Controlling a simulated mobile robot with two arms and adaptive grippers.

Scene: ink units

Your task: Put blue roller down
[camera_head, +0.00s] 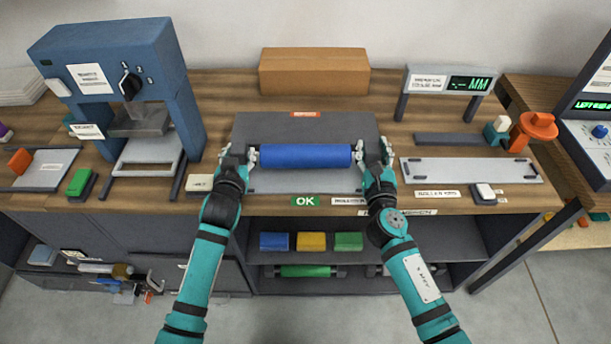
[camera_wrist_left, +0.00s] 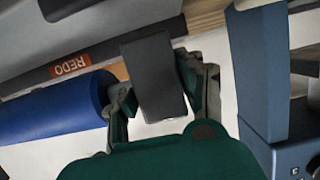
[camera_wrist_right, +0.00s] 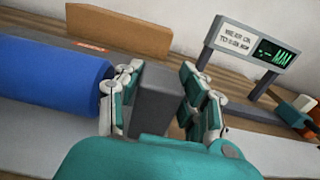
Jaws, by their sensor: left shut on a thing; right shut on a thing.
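The blue roller (camera_head: 305,156) lies level, left to right, between my two grippers, over a grey tray (camera_head: 300,130) on the workbench. My left gripper (camera_head: 238,158) is shut on its left end, and my right gripper (camera_head: 372,156) is shut on its right end. In the left wrist view the blue roller (camera_wrist_left: 60,108) shows beside the fingers, which hold a dark end block (camera_wrist_left: 153,78). In the right wrist view the roller (camera_wrist_right: 50,88) is at the left, with a grey end block (camera_wrist_right: 156,100) between the fingers. I cannot tell whether the roller touches the tray.
A blue press (camera_head: 115,75) stands to the left and a display on legs (camera_head: 450,82) to the right. A cardboard box (camera_head: 314,72) is at the back. A green OK label (camera_head: 305,201) is at the tray's front. A shelf below holds several coloured blocks and a green roller (camera_head: 305,271).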

